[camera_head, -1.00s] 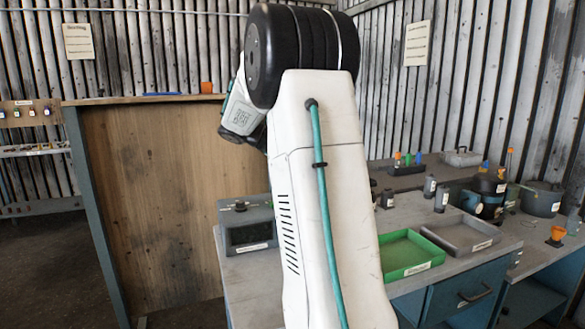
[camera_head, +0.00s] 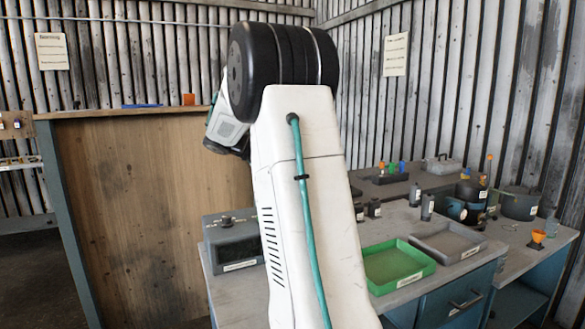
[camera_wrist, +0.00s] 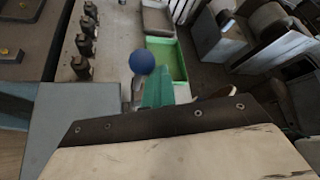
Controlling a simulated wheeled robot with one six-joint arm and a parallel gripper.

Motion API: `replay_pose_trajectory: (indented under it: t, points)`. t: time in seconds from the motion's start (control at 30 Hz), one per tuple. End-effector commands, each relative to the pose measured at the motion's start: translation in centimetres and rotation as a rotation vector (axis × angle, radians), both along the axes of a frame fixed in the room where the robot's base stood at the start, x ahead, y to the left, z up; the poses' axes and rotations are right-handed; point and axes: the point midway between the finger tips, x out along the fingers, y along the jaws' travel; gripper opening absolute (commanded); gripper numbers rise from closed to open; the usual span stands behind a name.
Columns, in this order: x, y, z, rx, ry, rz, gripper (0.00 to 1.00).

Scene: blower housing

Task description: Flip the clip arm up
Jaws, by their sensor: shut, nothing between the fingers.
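In the wrist view a blue ball (camera_wrist: 142,62) sits on a short pale stem. I cannot tell whether it belongs to the clip arm, and I cannot pick out a clip arm for certain in either view. My gripper (camera_wrist: 158,88) shows as a teal, narrow end just right of the ball; it is shut and empty. I cannot tell whether it touches the stem. In the head view my arm hides the gripper. A dark round housing with a teal part (camera_head: 462,206) stands on the bench at the right, apart from my arm.
A green tray (camera_head: 390,284) and a grey tray (camera_head: 448,258) lie on the bench right of my arm. A grey box (camera_head: 233,250) stands left of it. Several small dark blocks (camera_wrist: 83,45) stand in a row in the wrist view. A wooden panel (camera_head: 150,220) rises at the left.

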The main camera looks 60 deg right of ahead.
Motion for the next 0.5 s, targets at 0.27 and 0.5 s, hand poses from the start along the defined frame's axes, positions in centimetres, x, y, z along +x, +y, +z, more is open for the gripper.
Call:
replay_pose_trajectory:
  t: [0.27, 0.5]
  points:
    - [-0.9, 2.1, 0.0, -0.008, -0.009, 0.016, 0.00]
    - [1.4, 4.3, -0.2, -0.003, -0.004, 0.005, 0.00]
